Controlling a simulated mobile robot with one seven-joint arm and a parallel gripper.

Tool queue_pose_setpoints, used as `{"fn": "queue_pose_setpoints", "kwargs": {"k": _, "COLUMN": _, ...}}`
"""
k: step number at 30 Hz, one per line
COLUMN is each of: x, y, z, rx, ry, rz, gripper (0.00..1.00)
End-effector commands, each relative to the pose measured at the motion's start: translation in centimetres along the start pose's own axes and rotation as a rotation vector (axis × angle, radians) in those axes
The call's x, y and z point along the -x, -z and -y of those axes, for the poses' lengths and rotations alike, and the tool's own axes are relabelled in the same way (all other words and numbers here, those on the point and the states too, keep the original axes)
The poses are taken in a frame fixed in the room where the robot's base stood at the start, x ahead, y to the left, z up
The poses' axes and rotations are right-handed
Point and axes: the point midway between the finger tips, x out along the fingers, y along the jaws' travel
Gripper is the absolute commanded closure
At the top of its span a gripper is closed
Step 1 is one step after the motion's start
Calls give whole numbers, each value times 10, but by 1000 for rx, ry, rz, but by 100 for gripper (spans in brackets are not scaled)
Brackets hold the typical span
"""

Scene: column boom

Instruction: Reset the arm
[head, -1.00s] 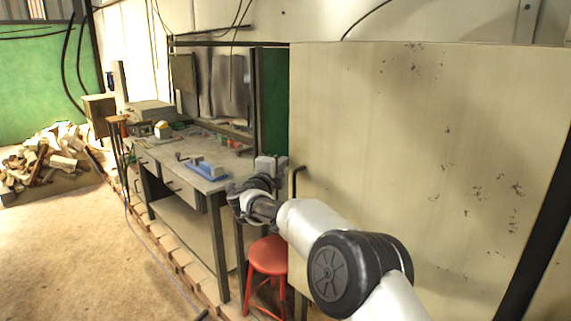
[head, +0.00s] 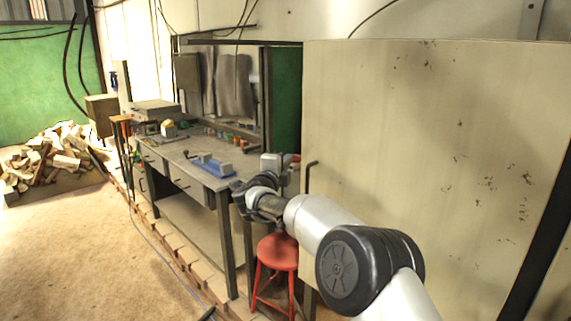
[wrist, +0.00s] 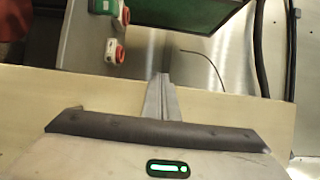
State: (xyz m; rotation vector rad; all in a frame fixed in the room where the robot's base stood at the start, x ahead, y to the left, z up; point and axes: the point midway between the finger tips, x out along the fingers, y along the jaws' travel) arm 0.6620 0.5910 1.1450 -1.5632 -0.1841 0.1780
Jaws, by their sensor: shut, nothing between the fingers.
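My arm reaches from the lower right of the head view toward the workbench. My gripper (head: 240,197) is at its far end, in front of the near end of the bench, dark and partly hard to make out. In the wrist view the two grey fingers (wrist: 162,97) lie together, shut and empty. They point over a pale flat surface toward a shiny metal sheet.
The workbench (head: 180,155) holds a blue-based tool (head: 213,166) and small items. A red stool (head: 277,252) stands beneath my arm. A large beige panel (head: 430,140) fills the right. A wood pile (head: 55,155) lies far left; the floor (head: 90,260) before it is open.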

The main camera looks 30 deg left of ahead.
Motion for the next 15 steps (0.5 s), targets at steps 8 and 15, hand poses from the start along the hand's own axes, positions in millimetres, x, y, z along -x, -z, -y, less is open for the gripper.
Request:
{"fn": "queue_pose_setpoints", "kwargs": {"k": 8, "x": 61, "y": -36, "z": -1, "rx": 1, "ry": -3, "rz": 7, "gripper": 100}}
{"fn": "queue_pose_setpoints", "kwargs": {"k": 15, "x": 85, "y": -48, "z": -1, "rx": -1, "ry": -3, "rz": 6, "gripper": 100}}
